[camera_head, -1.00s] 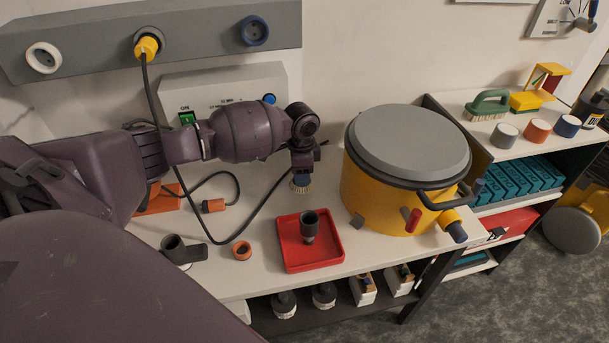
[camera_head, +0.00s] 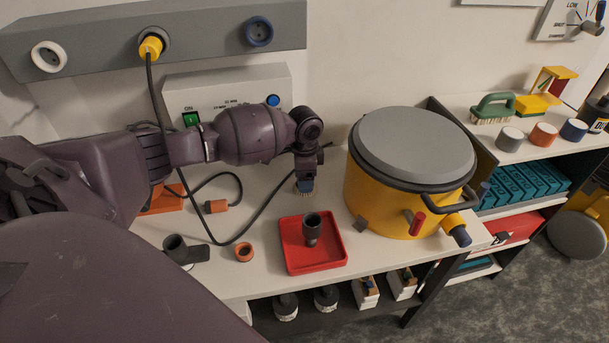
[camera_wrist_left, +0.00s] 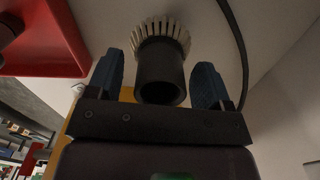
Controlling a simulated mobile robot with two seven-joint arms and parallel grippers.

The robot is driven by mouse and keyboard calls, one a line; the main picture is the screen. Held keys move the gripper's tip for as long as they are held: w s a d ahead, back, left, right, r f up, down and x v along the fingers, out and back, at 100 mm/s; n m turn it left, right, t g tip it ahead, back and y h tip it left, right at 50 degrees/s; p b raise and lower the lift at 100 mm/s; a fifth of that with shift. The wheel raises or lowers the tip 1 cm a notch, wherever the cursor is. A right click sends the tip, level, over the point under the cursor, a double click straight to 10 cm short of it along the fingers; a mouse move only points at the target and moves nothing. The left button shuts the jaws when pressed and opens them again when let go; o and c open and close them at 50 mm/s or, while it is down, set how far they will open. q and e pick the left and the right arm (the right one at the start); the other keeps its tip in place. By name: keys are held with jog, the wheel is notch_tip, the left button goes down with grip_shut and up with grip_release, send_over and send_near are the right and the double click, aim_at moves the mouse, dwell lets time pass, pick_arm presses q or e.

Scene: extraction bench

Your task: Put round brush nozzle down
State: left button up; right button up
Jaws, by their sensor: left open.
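The round brush nozzle (camera_wrist_left: 160,72) has a dark tube and a ring of pale bristles. In the left wrist view it stands between the two blue fingers of my left gripper (camera_wrist_left: 158,85), with a gap on each side. Its bristle end is toward the white bench top (camera_head: 385,242) and looks to rest on it. In the head view my left gripper (camera_head: 305,186) points down at the bench, left of the yellow canister; only some bristles of the nozzle (camera_head: 306,191) show below the fingers. My right gripper is not in view.
A red tray (camera_head: 291,262) holding a dark nozzle (camera_head: 312,228) lies just in front of my gripper. The yellow canister (camera_head: 385,195) stands to the right. A black cable (camera_head: 262,212) runs close by on the left. An orange ring (camera_head: 244,252) and a dark elbow piece (camera_head: 180,249) lie left.

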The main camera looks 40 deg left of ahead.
pick_arm(q)
notch_tip(320, 180, up, 12)
jog(key=p, duration=0.2)
jog(key=shift+p, duration=0.3)
dwell(0.3)
